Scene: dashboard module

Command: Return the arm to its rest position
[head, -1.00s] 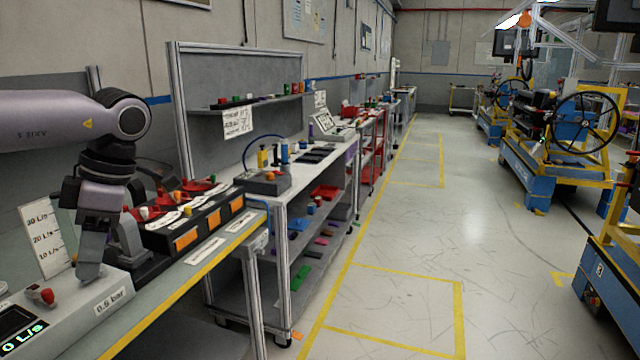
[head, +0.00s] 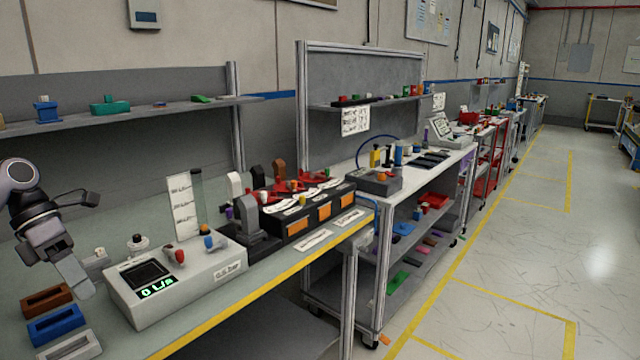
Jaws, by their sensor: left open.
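My left gripper (head: 86,246) is at the left side of the head view, above the bench and left of the grey meter box. Its two fingers are spread apart with nothing between them. Part of my left arm (head: 18,176) shows at the left edge; the rest is cut off by the frame. My right arm and gripper are not in view.
The grey meter box (head: 185,285) with a lit display stands right of the gripper. Brown, blue and grey blocks (head: 56,327) lie below it on the bench (head: 240,308). A shelf (head: 150,110) with small parts runs behind. The floor at right is clear.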

